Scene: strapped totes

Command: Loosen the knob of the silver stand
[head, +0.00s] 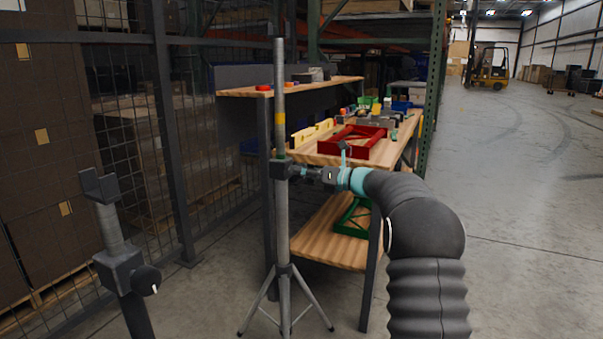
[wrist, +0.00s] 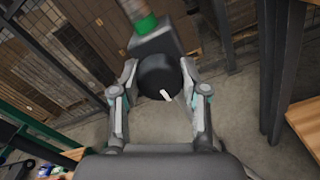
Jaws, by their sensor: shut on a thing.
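The silver stand (head: 282,220) stands upright on tripod legs left of the workbench, with yellow and green bands on its upper pole. Its dark collar (head: 279,169) sits around the pole at mid-height. In the wrist view the stand's round black knob (wrist: 158,78), with a white mark at its lower right, lies between the two fingers of my gripper (wrist: 159,74). The fingers are shut on the knob from both sides. In the head view my gripper (head: 306,173) reaches the collar from the right, and the knob is mostly hidden by it.
A dark stand (head: 120,269) with a forked top and its own knob stands at the front left. The wooden workbench (head: 310,152) behind my gripper holds a red frame (head: 355,148) and several small items. Open floor (head: 520,220) lies to the right.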

